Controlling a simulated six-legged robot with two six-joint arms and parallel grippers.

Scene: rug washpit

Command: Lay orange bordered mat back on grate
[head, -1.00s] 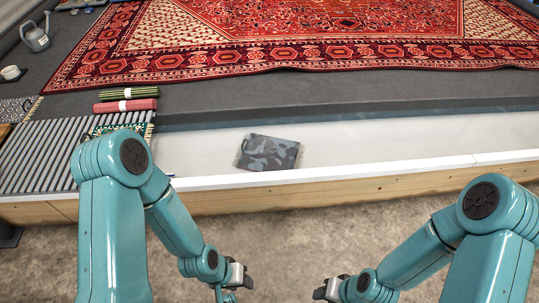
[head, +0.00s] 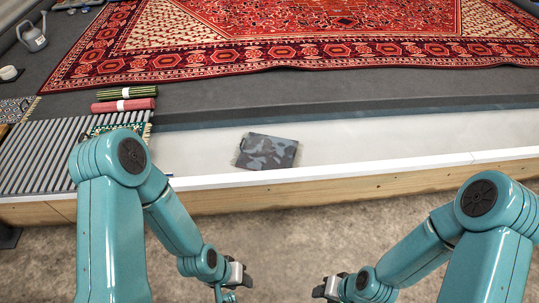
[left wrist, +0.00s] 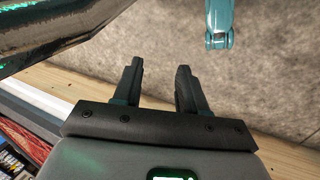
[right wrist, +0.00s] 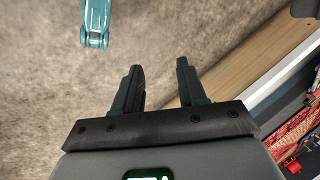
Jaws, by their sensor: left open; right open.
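A small mat (head: 268,152) with a blotchy blue-grey face lies in the pale trough beyond the wooden kerb. It has a pale fringe at its left edge, and no orange border shows on it. The slatted grate (head: 45,155) is at the left, partly hidden by my left arm. A green patterned mat (head: 122,121) lies at its far right corner. My left gripper (head: 242,283) is open and empty, on the near side of the kerb; its spread fingers show in the left wrist view (left wrist: 158,75). My right gripper (head: 326,291) is open and empty there too, its fingers apart in the right wrist view (right wrist: 158,72).
The white-topped wooden kerb (head: 330,187) runs between my grippers and the trough. A red rolled rug (head: 125,105) and a green rolled one (head: 127,93) lie beyond the grate. A large red carpet (head: 330,45) covers the back. A watering can (head: 34,36) stands far left.

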